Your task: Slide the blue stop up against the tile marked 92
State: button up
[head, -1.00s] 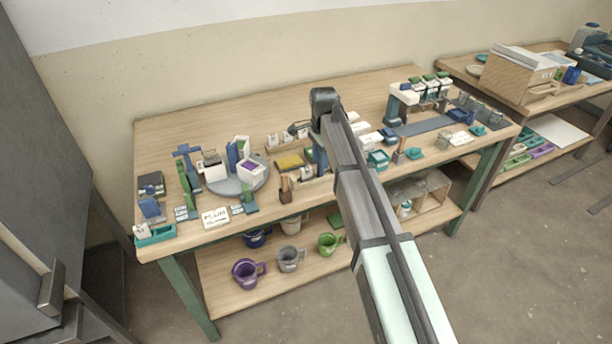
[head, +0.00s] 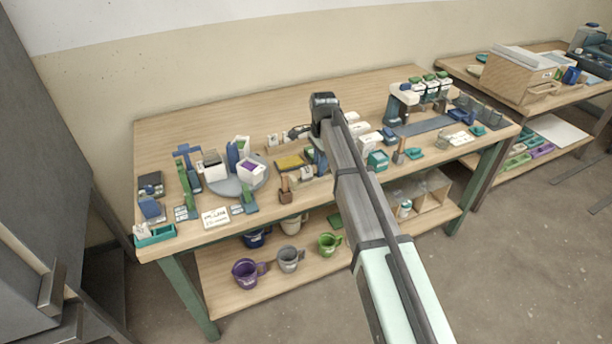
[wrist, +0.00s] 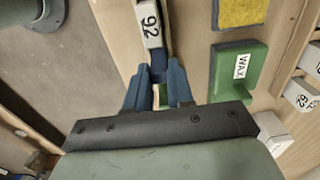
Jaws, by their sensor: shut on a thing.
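In the wrist view the blue stop (wrist: 158,64) sits between the fingertips of my gripper (wrist: 161,68), which is shut on it. The white tile marked 92 (wrist: 150,24) stands just beyond the stop, in line with it on a narrow pale track (wrist: 164,18). The stop's far end appears to meet the tile's near end; I cannot tell whether they touch. In the head view my gripper (head: 320,162) is low at the front middle of the bench, and my arm hides much of the track and stop.
A green block labelled WAX (wrist: 240,68) and a yellow pad (wrist: 238,12) lie right of the track in the wrist view. Another numbered white block (wrist: 300,95) is farther right. In the head view a round grey turntable (head: 240,187) with boxes stands left of my gripper.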

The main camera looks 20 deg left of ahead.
aim_at(308, 167)
jog(key=shift+s, duration=0.1)
grip_shut()
jog(key=shift+s+a, duration=1.45)
jog(key=shift+a, duration=0.1)
jog(key=o, duration=0.8)
grip_release()
jog(key=shift+r, duration=3.5)
